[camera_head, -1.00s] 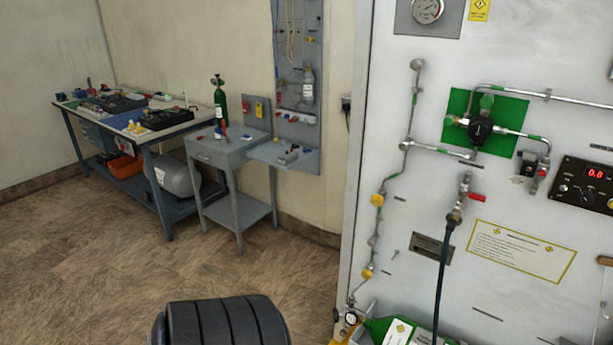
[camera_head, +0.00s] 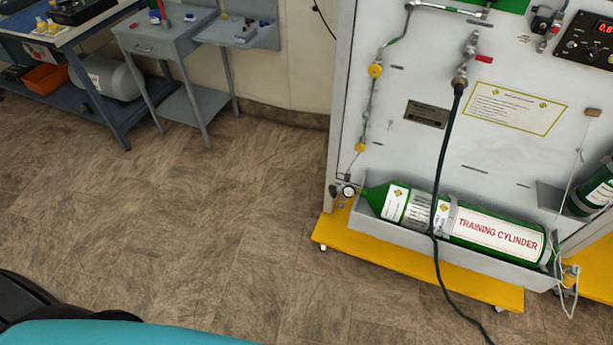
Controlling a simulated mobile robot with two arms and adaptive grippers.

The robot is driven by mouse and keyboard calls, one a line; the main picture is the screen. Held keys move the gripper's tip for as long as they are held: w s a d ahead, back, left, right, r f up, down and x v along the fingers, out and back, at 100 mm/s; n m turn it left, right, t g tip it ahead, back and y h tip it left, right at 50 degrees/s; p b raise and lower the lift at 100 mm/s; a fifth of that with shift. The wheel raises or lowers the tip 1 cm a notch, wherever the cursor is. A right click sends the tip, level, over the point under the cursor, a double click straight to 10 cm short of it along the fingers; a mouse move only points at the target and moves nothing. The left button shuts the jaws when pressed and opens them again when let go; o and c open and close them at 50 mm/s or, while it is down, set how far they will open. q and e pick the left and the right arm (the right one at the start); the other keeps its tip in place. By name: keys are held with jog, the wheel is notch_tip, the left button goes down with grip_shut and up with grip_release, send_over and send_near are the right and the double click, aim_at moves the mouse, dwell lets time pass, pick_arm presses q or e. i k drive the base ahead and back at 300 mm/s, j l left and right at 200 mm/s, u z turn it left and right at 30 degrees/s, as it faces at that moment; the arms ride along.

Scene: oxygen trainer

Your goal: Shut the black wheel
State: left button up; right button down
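No black wheel shows clearly in the current view. Only the lower edge of the green plate (camera_head: 508,5) shows at the top of the white panel (camera_head: 400,165); the black knob seen on it earlier is out of frame. A green training cylinder (camera_head: 497,229) lies in a grey cradle at the panel's foot. At its left end are a small round gauge (camera_head: 348,191) and a small dark fitting (camera_head: 334,190), too small to tell whether it is a wheel. Neither gripper is in view.
A yellow wheeled base (camera_head: 420,268) juts out below the panel. A black hose (camera_head: 447,150) hangs down across the cylinder to the floor. A grey side table (camera_head: 165,45) and a blue workbench stand at the upper left. The brown floor (camera_head: 210,215) between is clear.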

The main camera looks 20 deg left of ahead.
aim_at(332, 190)
jog(key=u, duration=0.25)
jog(key=i+j+z, duration=0.1)
jog(key=z, duration=0.35)
jog(key=j+z, duration=0.2)
jog(key=z, duration=0.2)
jog(key=i+j+z, duration=0.15)
jog(key=j+z, duration=0.3)
jog(key=j, duration=0.8)
jog(key=j+z, duration=0.5)
jog(key=j, duration=0.8)
